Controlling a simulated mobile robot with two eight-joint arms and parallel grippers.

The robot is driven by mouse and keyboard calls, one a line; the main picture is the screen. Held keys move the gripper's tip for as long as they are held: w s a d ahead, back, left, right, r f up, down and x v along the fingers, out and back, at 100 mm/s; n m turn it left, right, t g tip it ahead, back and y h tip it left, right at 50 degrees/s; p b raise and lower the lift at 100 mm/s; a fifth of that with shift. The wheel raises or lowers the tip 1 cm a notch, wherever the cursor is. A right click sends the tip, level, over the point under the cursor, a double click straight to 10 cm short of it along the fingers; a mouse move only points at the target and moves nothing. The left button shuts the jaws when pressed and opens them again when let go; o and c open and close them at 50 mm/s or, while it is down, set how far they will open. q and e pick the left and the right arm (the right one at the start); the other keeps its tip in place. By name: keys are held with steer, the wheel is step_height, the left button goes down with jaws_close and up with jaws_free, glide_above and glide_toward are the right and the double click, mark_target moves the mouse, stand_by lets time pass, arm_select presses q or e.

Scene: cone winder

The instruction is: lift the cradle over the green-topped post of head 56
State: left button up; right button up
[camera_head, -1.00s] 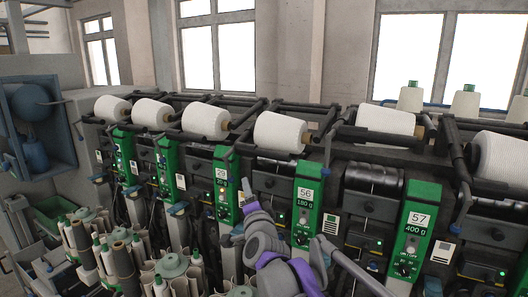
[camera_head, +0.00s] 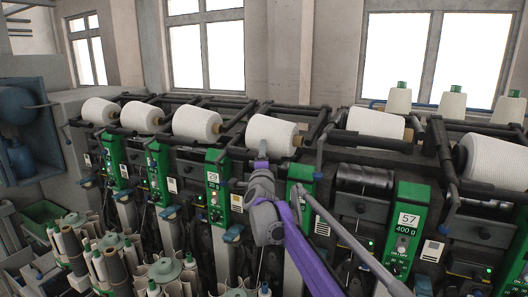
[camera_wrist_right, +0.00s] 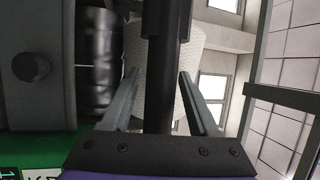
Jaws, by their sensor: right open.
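The green-topped post (camera_head: 301,172) of head 56 stands in the middle of the winder, its number label hidden behind my right arm. A white cone (camera_head: 272,132) lies up and to its left. My right gripper (camera_head: 262,150) is in front of this cone, just left of the post. In the right wrist view its jaws (camera_wrist_right: 158,90) are open, one on each side of a dark bar (camera_wrist_right: 158,70) that looks like part of the cradle. A gap shows on both sides of the bar. The white cone (camera_wrist_right: 188,62) is behind it. My left gripper is not in view.
The head 57 post (camera_head: 407,222) stands to the right and the head 29 post (camera_head: 215,185) to the left. Black rollers (camera_wrist_right: 98,60) lie beside the cone in the wrist view. Bobbin magazines (camera_head: 165,270) fill the lower left.

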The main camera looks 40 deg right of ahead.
steer(key=shift+w+d, duration=0.2)
jaws_close()
stand_by(1.4)
